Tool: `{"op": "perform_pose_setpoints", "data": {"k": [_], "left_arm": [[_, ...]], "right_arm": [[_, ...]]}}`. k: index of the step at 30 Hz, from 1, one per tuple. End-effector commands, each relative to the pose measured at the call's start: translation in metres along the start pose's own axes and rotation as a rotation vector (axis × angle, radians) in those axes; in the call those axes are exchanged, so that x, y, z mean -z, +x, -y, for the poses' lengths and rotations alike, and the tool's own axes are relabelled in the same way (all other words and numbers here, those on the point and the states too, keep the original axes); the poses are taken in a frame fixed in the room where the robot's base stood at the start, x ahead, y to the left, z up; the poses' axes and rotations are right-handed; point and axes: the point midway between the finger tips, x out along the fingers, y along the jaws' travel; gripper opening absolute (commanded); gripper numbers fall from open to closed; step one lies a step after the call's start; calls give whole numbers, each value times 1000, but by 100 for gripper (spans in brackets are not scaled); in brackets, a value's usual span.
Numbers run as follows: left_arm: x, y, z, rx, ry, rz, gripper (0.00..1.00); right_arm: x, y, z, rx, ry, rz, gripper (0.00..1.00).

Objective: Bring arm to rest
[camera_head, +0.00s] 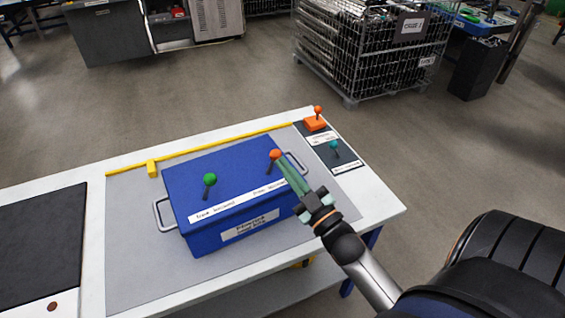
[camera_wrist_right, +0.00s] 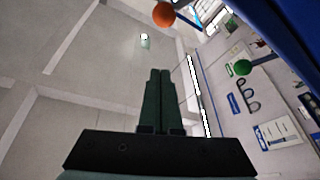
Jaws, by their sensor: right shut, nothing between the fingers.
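My right gripper (camera_head: 284,164) reaches in from the lower right in the head view, its fingers over the right end of the blue box (camera_head: 222,163). Its fingers are shut and empty, and they also show closed together in the right wrist view (camera_wrist_right: 158,75). The fingertips are close to the orange-knobbed lever (camera_head: 275,155) on the box; I cannot tell whether they touch it. A green-knobbed lever (camera_head: 210,179) stands on the left part of the box. My left gripper is not in view.
The box stands on a grey mat (camera_head: 130,270) on a white table (camera_head: 385,208). A dark panel (camera_head: 350,158) at the right holds a small orange lever (camera_head: 317,112) and a teal one (camera_head: 334,146). A yellow strip (camera_head: 225,143) runs along the far side. Beyond is open floor and a wire cage (camera_head: 370,50).

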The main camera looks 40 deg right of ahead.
Motion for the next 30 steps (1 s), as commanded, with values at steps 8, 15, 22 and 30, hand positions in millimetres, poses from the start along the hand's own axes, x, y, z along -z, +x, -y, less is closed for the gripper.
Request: {"op": "perform_pose_setpoints", "data": {"k": [8, 15, 22, 30], "left_arm": [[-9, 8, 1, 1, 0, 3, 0], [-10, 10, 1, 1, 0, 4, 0], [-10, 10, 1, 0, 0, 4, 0], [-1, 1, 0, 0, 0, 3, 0]], "right_arm": [[-1, -55, 0, -1, 1, 0, 0], [0, -76, 0, -1, 0, -3, 0], [1, -78, -1, -2, 0, -5, 0], [-29, -83, 36, 74, 118, 194, 0]]}}
